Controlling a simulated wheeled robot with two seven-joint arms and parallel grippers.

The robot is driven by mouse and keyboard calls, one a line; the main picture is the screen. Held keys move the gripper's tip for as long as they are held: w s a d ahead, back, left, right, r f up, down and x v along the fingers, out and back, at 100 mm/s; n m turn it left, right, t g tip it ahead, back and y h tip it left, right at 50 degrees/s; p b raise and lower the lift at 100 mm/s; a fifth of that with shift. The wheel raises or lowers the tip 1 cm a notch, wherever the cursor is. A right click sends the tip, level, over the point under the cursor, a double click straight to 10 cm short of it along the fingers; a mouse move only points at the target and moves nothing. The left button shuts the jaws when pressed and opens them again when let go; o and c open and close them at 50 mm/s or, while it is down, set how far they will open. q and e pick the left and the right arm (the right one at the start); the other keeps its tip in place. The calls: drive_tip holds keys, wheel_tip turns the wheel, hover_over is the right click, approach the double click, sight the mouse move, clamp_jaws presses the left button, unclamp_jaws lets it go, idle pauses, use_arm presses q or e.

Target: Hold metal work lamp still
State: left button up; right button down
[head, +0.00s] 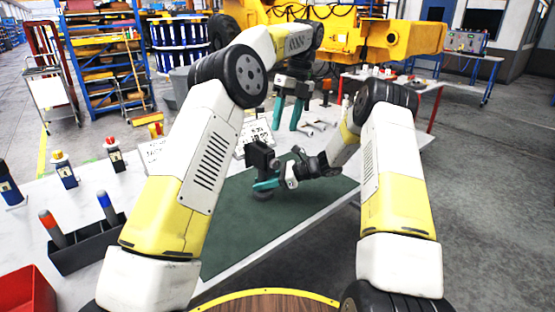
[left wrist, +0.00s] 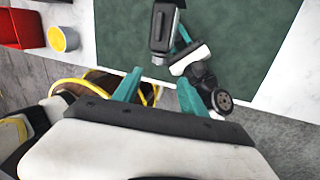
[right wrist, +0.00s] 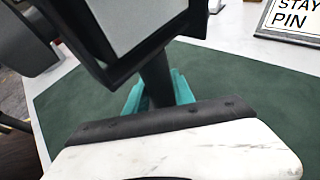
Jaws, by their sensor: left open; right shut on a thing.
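The metal work lamp (head: 262,156) is dark, with a boxy head on a short stem, and stands upright on the green mat (head: 225,215). My right gripper (head: 266,184) is shut on its stem, below the head. In the right wrist view the lamp's head (right wrist: 140,22) fills the top, and teal fingers (right wrist: 158,95) sit either side of the dark stem. My left gripper (head: 288,115) is open and empty, raised above and behind the lamp, fingers pointing down. In the left wrist view the lamp (left wrist: 165,28) lies beyond my open left fingers (left wrist: 158,92).
A black bin (head: 85,245) with red and blue handled items and a red bin (head: 28,292) stand on the left of the table. A printed sign (head: 256,134) stands behind the lamp. The mat's right part is clear.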

sight(277, 160)
use_arm(q)
drive_tip(key=x, duration=1.2)
drive_tip(key=shift+s+d, duration=0.1)
drive_tip(key=shift+s, duration=0.05)
clamp_jaws()
